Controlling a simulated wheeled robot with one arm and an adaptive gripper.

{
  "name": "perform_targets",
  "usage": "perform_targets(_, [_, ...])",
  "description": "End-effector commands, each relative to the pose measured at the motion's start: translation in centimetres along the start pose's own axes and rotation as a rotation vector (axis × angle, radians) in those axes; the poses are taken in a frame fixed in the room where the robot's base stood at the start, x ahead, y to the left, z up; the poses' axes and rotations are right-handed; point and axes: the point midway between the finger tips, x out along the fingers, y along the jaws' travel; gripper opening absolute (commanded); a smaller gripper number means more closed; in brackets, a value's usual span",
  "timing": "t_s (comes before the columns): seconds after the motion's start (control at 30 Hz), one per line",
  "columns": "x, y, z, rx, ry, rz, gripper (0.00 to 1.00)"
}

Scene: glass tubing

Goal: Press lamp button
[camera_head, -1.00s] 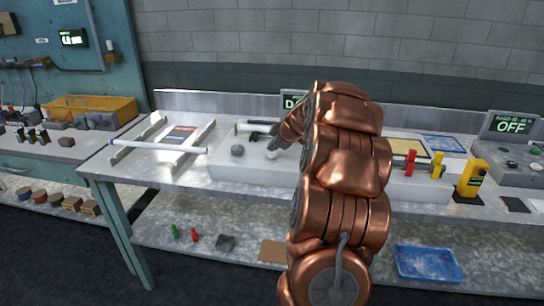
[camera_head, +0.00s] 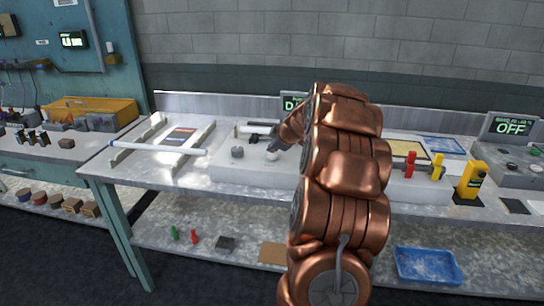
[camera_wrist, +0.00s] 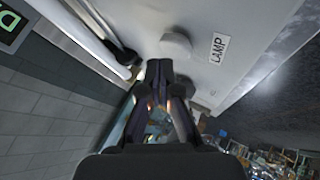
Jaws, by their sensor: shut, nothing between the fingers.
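The lamp button (camera_wrist: 175,45) is a white round cap on a pale panel, beside a "LAMP" label (camera_wrist: 217,48) in the wrist view. In the head view a small white round cap (camera_head: 272,156) shows on the white box (camera_head: 225,170), just below my gripper (camera_head: 273,145). My gripper's fingers (camera_wrist: 158,72) are closed together and empty. In the wrist view the fingertips appear just below and left of the button. I cannot tell whether they touch it. My arm hides part of the box.
A grey knob (camera_head: 237,152) stands left of the white cap. A dark-ended tube (camera_wrist: 120,52) lies close to the fingers. A display (camera_head: 294,102) stands behind. Red (camera_head: 410,164) and yellow (camera_head: 437,167) upright pieces stand right of my arm. A long tube (camera_head: 180,149) rests on rails at left.

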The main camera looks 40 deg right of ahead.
Motion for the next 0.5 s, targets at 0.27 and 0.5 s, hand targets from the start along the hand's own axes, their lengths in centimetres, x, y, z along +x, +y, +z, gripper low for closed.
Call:
perform_targets(0.27, [0.06,-0.04,0.04,0.0,0.0,0.0,0.0])
perform_targets(0.5, [0.45,-0.31,0.27,0.001,0.001,0.0,0.0])
